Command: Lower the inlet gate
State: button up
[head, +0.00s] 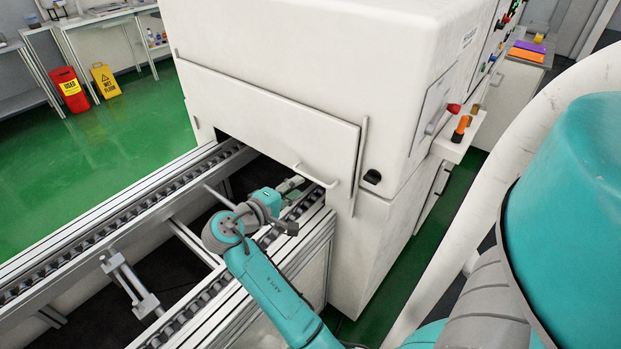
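The inlet gate (262,118) is a white flat panel on the front of the big white machine. It stands raised, with a dark opening below its lower edge, over the conveyor. Its bent bar handle (318,178) sticks out near the lower right corner. My gripper (293,186) is low in front of the opening, above the near conveyor rail, just left of and slightly below the handle in the picture. It is small and partly hidden by my wrist, so I cannot tell whether it is open or touches the handle.
The conveyor's far rail (120,222) and near rail (190,318) run into the machine (310,40). A clamp-like crossbar (130,280) sits between them. Orange and red knobs (461,128) stand at the machine's right side. Green floor (120,150) is open on the left.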

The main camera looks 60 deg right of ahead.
aim_at(312, 179)
jog(key=x, duration=0.7)
jog(key=shift+d, duration=0.15)
grip_shut()
